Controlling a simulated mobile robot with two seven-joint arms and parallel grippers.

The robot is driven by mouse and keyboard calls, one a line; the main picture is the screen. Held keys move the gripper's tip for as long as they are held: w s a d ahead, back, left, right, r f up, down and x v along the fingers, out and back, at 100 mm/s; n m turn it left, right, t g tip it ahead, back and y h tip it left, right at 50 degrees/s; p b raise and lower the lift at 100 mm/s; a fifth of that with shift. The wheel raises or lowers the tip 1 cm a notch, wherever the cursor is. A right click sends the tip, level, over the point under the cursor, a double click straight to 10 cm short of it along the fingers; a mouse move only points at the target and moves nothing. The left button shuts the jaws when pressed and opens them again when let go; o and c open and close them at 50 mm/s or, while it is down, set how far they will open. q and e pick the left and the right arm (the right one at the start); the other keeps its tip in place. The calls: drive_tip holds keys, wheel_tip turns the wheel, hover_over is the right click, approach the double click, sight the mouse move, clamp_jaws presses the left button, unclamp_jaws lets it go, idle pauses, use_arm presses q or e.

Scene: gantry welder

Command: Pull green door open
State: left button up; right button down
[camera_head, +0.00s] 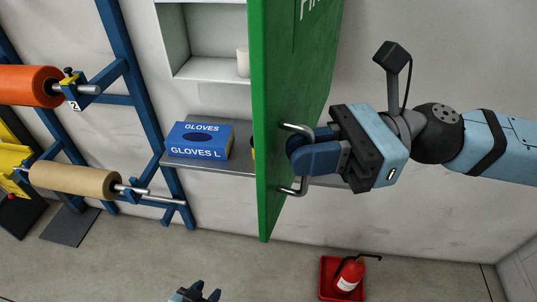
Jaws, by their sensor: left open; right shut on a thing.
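The green door (290,100) stands swung out from the wall, seen nearly edge-on in the head view, with part of white lettering near its top. A metal bar handle (298,127) is fixed on its right face. My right gripper (300,158) comes in from the right and is shut on the handle. Its fingers hide the middle of the handle. My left gripper (200,293) is low at the bottom edge of the view, open and empty, well apart from the door. Only its tips show.
Left of the door are a wall recess (205,40) and a grey shelf (240,163) with a blue gloves box (200,140). A blue rack (130,62) with orange and tan rolls stands further left. A red fire extinguisher (350,275) is on the floor below right.

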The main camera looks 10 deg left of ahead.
use_arm(q)
drive_tip(key=shift+s+f+b, duration=0.1)
drive_tip(key=shift+f+b, duration=0.55)
drive_tip(key=shift+f, duration=0.5)
use_arm(e)
drive_tip(key=shift+s+d+n+g+h, duration=0.15)
drive_tip(key=shift+d+n+g, duration=0.25)
drive_tip(key=shift+d, duration=0.55)
drive_tip(key=shift+d+n+g+h, duration=0.2)
drive_tip(key=shift+d+g, duration=0.3)
drive_tip(key=shift+d, duration=0.4)
drive_tip(key=shift+r, duration=0.1)
drive_tip(key=c, duration=1.5)
unclamp_jaws()
use_arm(q)
drive_tip(key=shift+r, duration=0.1)
wheel_tip(320, 180, down, 3)
drive_tip(key=b, duration=0.3)
drive_tip(key=shift+d, duration=0.1)
use_arm(e)
drive_tip(key=v, duration=1.4)
drive_tip(key=shift+a, duration=0.1)
